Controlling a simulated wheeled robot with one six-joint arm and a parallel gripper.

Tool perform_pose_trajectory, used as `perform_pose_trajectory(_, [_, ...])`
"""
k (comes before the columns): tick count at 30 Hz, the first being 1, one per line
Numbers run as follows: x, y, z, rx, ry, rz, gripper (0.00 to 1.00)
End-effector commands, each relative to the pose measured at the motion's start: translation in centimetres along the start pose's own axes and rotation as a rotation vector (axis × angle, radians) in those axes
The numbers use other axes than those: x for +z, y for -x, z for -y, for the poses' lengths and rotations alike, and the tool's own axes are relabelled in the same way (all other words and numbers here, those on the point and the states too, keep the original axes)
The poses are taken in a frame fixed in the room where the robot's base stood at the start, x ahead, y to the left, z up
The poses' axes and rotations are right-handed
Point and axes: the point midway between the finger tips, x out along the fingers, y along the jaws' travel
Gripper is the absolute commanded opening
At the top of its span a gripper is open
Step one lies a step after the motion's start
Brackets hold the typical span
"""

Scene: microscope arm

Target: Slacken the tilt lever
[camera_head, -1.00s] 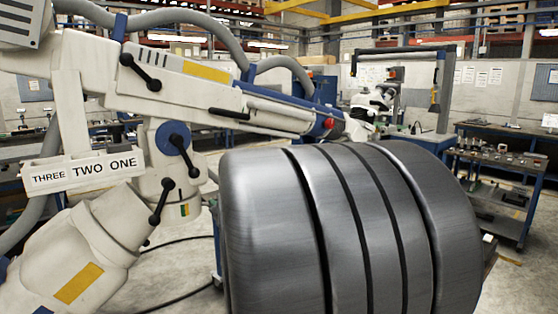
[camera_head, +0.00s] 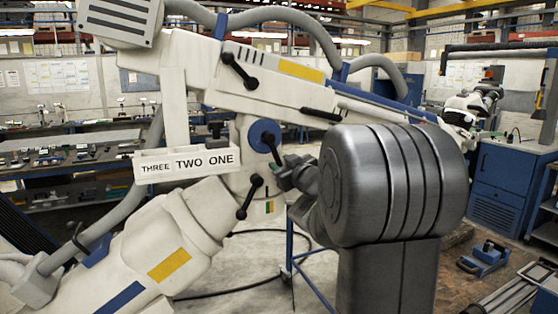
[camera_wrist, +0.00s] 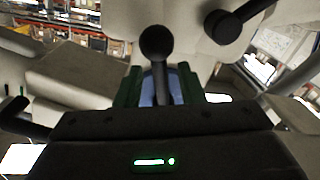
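The white microscope arm (camera_head: 285,90) carries several black ball-ended levers; none is labelled as the tilt lever. One lever (camera_head: 267,139) sits on a blue hub (camera_head: 258,133), another (camera_head: 250,197) lies below it, and another (camera_head: 239,70) is higher up. My gripper (camera_head: 282,173) is beside the blue-hub lever in the head view. In the wrist view, its green-edged fingers (camera_wrist: 160,85) are apart, with a black lever (camera_wrist: 155,43) and blue surface showing between them. Contact cannot be told. Another black knob (camera_wrist: 222,27) is at upper right.
Workbenches (camera_head: 70,165) line the back left, and a blue cabinet (camera_head: 503,190) stands at right. A grey hose (camera_head: 110,213) runs at left, and a dark cable (camera_head: 225,290) crosses the floor.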

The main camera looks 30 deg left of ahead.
Motion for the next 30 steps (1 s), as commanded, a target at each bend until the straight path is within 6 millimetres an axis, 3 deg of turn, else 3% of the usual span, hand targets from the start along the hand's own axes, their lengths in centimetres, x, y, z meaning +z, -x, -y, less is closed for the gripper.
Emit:
perform_pose_trajectory(6, [-0.1, -2.1, 0.0, 0.000, 0.000, 0.000, 0.35])
perform_pose_trajectory(17, [0.0, -2.5, 0.0, 0.000, 0.000, 0.000, 0.35])
perform_pose_trajectory(22, [0.0, -2.5, 0.0, 0.000, 0.000, 0.000, 0.02])
perform_pose_trajectory(30, [0.0, -2.5, -0.1, 0.000, 0.003, 0.000, 0.00])
